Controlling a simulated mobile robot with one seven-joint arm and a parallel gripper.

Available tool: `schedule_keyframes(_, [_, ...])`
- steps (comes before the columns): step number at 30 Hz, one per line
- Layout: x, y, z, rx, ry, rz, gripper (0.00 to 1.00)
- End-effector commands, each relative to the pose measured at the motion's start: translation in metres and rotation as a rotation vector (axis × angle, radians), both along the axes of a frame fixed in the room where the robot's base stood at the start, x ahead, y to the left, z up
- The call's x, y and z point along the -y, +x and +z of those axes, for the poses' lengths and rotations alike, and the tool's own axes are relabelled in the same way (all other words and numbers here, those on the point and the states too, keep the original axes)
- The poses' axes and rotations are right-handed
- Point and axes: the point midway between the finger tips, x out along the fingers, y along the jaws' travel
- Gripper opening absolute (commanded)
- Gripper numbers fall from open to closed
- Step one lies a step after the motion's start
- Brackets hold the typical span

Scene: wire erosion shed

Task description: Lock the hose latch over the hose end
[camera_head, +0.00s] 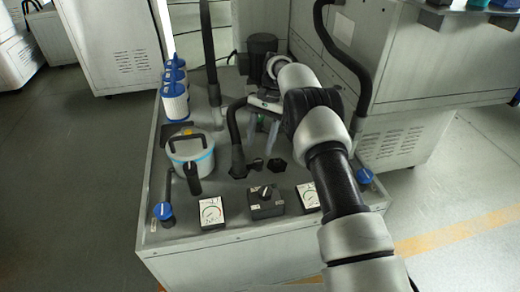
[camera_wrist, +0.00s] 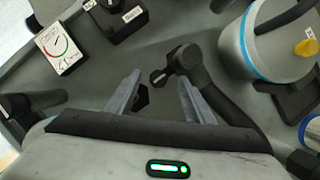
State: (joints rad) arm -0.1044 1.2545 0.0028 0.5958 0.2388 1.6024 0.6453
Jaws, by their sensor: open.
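The black hose (camera_head: 233,120) bends down to a black hose end (camera_head: 238,170) on the cabinet top. In the wrist view the hose (camera_wrist: 228,103) runs up to the hose end (camera_wrist: 188,62). A short black lever with a rounded tip, which looks like the hose latch (camera_wrist: 160,77), sticks out beside the hose end; it also shows in the head view (camera_head: 255,164). My gripper (camera_head: 262,148) is open above the deck, its fingers on either side of the latch tip in the wrist view (camera_wrist: 159,79). I see no clear contact. A dark hexagonal piece (camera_head: 276,165) lies beside the latch, partly hidden by a finger.
A lidded pot with a blue band (camera_head: 192,158) stands left of the hose. Two gauges (camera_head: 210,212) (camera_head: 307,196) and a switch box (camera_head: 265,203) line the front. White filter cartridges (camera_head: 175,100) stand back left. A motor (camera_head: 262,45) is behind my gripper.

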Motion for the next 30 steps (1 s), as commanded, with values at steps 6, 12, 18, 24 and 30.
schedule_keyframes(6, [0.0,0.0,0.031,-0.002,-0.001,-0.001,0.48])
schedule_keyframes(12, [0.0,-0.001,0.036,-0.002,-0.001,-0.001,0.48])
schedule_keyframes(18, [0.0,0.0,0.036,-0.002,-0.001,-0.001,0.48])
schedule_keyframes(24, [0.001,0.0,0.04,0.003,0.0,0.001,0.48])
schedule_keyframes(30, [0.011,-0.002,0.092,0.08,-0.002,0.03,0.48])
